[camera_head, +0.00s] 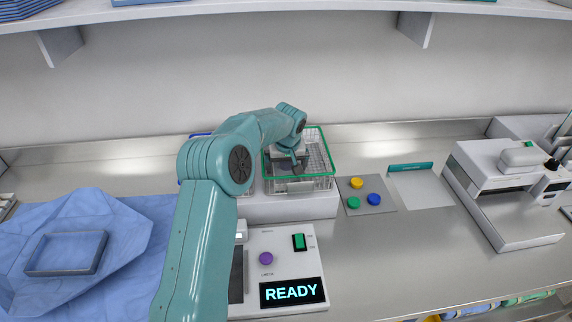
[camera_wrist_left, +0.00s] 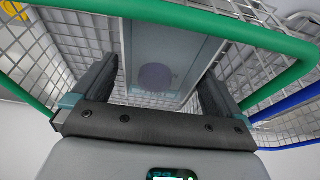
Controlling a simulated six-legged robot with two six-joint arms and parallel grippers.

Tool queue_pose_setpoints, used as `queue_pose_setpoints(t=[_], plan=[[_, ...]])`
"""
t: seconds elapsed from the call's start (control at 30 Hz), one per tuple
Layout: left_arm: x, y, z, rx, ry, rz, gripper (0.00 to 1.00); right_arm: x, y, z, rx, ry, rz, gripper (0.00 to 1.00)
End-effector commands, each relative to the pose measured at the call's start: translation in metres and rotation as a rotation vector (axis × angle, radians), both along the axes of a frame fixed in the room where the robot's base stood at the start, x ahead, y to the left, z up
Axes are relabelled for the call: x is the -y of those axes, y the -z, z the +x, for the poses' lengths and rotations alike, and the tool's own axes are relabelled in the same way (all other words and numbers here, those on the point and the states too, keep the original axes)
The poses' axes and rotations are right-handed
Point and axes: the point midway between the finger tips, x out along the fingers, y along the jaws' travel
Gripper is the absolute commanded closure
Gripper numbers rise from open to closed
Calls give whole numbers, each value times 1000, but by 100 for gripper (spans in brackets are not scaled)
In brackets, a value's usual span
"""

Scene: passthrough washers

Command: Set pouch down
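A green-rimmed wire basket (camera_head: 331,160) stands on a white block behind the control panel. My left gripper (camera_head: 294,164) reaches down into this basket from above. In the left wrist view, the left gripper's two dark fingers (camera_wrist_left: 158,95) stand wide apart. A flat, pale grey-blue pouch (camera_wrist_left: 160,45) with a round purple spot lies between and beyond them, inside the basket. Gaps show between the fingers and the pouch's edges. The pouch is hard to make out in the head view, where my gripper and the wire cover it. My right gripper is not in view.
A blue-rimmed basket (camera_wrist_left: 290,122) adjoins the green-rimmed one, mostly behind my arm. The panel display (camera_head: 292,292) reads READY. A plate with yellow, green and blue buttons (camera_head: 366,195) sits to the right. A white machine (camera_head: 500,190) stands further right; a blue cloth (camera_head: 135,235) lies left.

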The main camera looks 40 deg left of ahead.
Motion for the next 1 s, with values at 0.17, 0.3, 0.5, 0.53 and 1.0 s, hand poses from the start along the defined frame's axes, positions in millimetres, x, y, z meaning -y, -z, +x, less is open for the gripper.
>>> queue_pose_setpoints(t=[0.17, 0.3, 0.5, 0.53, 1.0], plan=[[0, 0, 0, -1, 0, -1, 0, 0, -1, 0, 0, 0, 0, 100], [1, -8, 0, 1, 0, 0, 0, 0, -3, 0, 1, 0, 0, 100], [11, -47, -8, 5, 1, 3, 0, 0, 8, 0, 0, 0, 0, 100], [12, -54, -9, 5, 1, 2, 0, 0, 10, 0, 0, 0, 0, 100], [28, -118, -22, -1, 0, -1, 0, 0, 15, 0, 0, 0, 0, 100]])
